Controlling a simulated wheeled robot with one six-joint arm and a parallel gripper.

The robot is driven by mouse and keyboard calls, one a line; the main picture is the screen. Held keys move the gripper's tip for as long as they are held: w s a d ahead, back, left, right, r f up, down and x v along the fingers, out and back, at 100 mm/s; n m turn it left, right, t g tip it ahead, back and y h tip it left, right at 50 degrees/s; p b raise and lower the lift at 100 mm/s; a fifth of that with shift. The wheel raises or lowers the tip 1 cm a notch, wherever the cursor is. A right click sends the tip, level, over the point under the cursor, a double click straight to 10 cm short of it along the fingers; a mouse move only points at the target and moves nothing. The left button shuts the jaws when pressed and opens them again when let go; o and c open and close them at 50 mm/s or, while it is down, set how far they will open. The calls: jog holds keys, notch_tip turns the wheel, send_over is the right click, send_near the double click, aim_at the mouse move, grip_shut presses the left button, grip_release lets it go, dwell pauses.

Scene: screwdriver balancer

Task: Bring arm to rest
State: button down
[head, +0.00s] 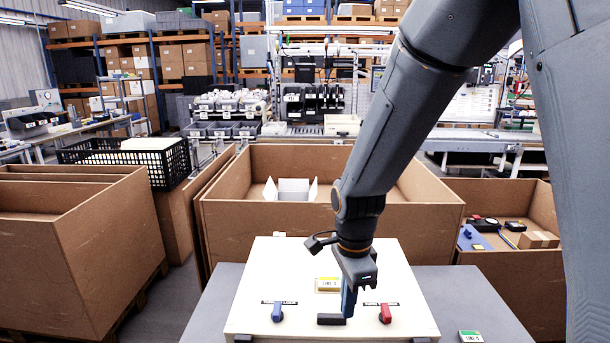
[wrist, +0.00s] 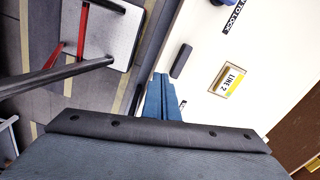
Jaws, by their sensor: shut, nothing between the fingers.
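My gripper (head: 349,304) hangs from my arm over a white panel (head: 275,265), pointing down, its blue fingers together and empty. In the wrist view the two fingers (wrist: 161,80) lie side by side over the panel's edge. The panel carries a blue knob (head: 277,312) at left, a red knob (head: 385,314) at right, a yellow-edged label (head: 328,285) and a black bar (head: 331,319). The fingers appear just beside the bar, left of the red knob; I cannot tell whether they touch anything. The label also shows in the wrist view (wrist: 229,80).
The panel rests on a grey surface (head: 215,305), with a small green-topped tag (head: 471,337) at right. A large cardboard bin (head: 245,235) stands behind, with more bins at left (head: 110,260) and right (head: 530,290). Shelving and workbenches fill the background.

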jog(key=s+d+f+n+b, duration=0.2)
jog(key=s+d+n+b, duration=0.1)
jog(key=d+n, duration=0.2)
jog(key=s+d+f+n+t+b, duration=0.1)
jog(key=d+n, duration=0.4)
jog(key=n, duration=0.5)
jog(key=shift+s+d+f+b, duration=0.15)
jog(key=shift+s+f+b, duration=0.7)
jog(key=shift+s+b, duration=0.5)
